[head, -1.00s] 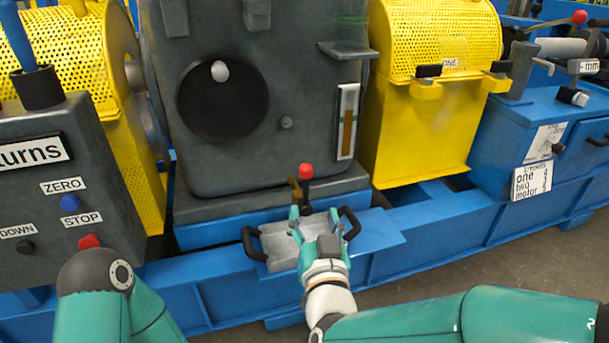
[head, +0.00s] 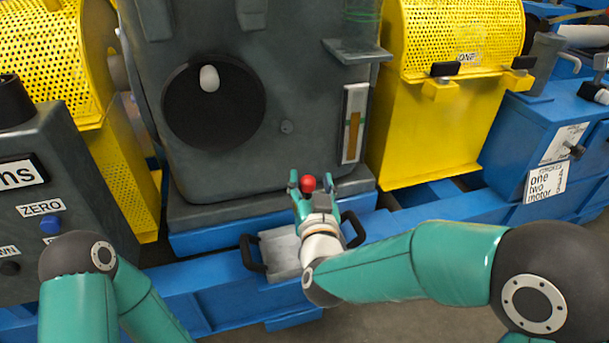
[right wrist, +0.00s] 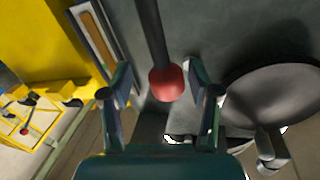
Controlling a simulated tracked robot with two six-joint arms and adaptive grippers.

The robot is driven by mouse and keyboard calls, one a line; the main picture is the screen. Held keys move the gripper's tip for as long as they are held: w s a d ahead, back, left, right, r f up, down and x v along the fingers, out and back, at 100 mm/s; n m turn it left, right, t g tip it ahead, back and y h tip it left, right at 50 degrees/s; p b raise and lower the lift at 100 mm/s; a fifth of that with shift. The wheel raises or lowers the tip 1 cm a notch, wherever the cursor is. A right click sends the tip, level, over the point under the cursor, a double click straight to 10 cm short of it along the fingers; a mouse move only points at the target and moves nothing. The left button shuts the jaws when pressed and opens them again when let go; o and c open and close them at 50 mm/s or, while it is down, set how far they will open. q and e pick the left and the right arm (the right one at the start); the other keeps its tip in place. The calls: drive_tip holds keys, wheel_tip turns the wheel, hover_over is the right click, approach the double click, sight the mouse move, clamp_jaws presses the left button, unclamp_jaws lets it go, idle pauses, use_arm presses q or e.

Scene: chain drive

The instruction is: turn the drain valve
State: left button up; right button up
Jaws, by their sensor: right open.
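The drain valve's lever shows as a dark rod with a red knob (head: 308,184) at the foot of the grey gearbox housing. The knob and rod also show in the right wrist view (right wrist: 167,83). My right gripper (head: 310,181) is open, with one finger on each side of the knob. In the right wrist view, gaps show between the knob and both fingers. The valve body is hidden behind my gripper in the head view. My left arm shows at the lower left, but its gripper is out of view.
A grey tray (head: 282,251) with black handles lies just below my right gripper. The grey gearbox housing (head: 300,110) rises behind, with a sight gauge (head: 353,124) on it. A yellow guard (head: 425,130) stands to the right. A control box (head: 60,170) stands at the left.

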drive_tip(key=shift+a, duration=0.25)
drive_tip(key=shift+c, duration=0.5)
drive_tip(key=shift+a, duration=0.1)
clamp_jaws()
